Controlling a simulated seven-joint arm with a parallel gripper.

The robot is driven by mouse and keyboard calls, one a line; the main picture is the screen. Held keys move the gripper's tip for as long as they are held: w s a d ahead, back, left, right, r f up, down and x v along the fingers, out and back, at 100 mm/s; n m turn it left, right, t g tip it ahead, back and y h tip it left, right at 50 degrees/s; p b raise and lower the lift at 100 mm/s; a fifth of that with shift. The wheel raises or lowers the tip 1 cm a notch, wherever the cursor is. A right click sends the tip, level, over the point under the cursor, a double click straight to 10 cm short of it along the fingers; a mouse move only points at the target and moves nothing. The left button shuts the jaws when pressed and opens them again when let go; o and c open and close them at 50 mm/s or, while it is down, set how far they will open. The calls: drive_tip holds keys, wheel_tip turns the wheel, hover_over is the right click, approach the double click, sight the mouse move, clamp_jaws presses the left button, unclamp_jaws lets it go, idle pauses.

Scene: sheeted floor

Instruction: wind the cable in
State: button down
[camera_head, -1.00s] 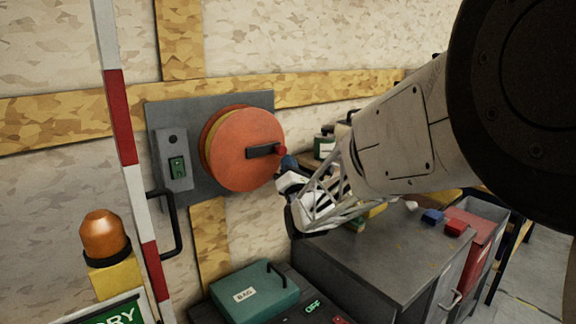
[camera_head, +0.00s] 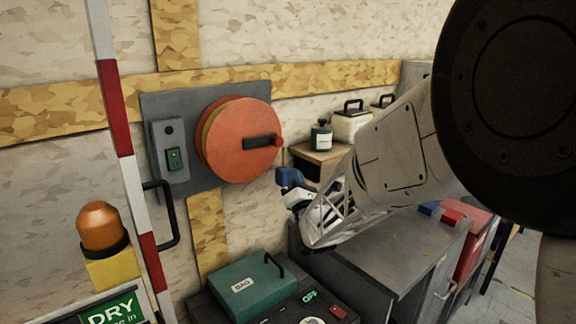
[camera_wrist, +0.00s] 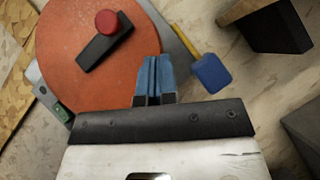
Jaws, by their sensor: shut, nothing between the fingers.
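The cable reel has an orange disc (camera_head: 232,157) on a grey wall plate. Its black crank arm (camera_head: 258,143) points right and ends in a red knob (camera_head: 277,141). In the wrist view the red knob (camera_wrist: 108,22) is up and left of my fingertips. A short yellow cable (camera_wrist: 184,40) ends in a blue plug (camera_wrist: 211,72), right of my fingers there. I cannot pick out the plug surely in the head view. My gripper (camera_head: 289,178) is just below and right of the reel, apart from the knob. Its blue fingers (camera_wrist: 153,75) are together and empty.
A switch box (camera_head: 172,150) sits left of the reel. A red-and-white pole (camera_head: 122,135) and an orange beacon (camera_head: 101,226) stand at the left. A teal case (camera_head: 256,289) is below. A grey cabinet (camera_head: 400,262) is under my arm, with a shelf (camera_head: 320,153) behind.

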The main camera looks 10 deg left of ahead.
drive_tip(key=s+d+f, duration=0.3)
drive_tip(key=d, duration=0.1)
drive_tip(key=shift+s+f, duration=0.15)
drive_tip(key=shift+f, duration=0.2)
drive_tip(key=shift+s+a, duration=0.1)
drive_tip(key=s+a, duration=0.6)
drive_tip(key=shift+r+n, duration=0.3)
drive_tip(key=shift+r, duration=0.15)
drive_tip(key=shift+w+a+r, duration=0.1)
drive_tip(key=shift+w, duration=0.05)
approach(264, 143)
drive_tip(key=w+f, duration=0.1)
drive_tip(key=w, duration=0.2)
drive_tip(key=shift+w+d+r, duration=0.25)
drive_tip(key=shift+w+r, duration=0.3)
drive_tip(key=shift+r, duration=0.25)
drive_tip(key=shift+w+d+r, duration=0.2)
drive_tip(key=shift+w+r, duration=0.35)
drive_tip(key=shift+r, duration=0.25)
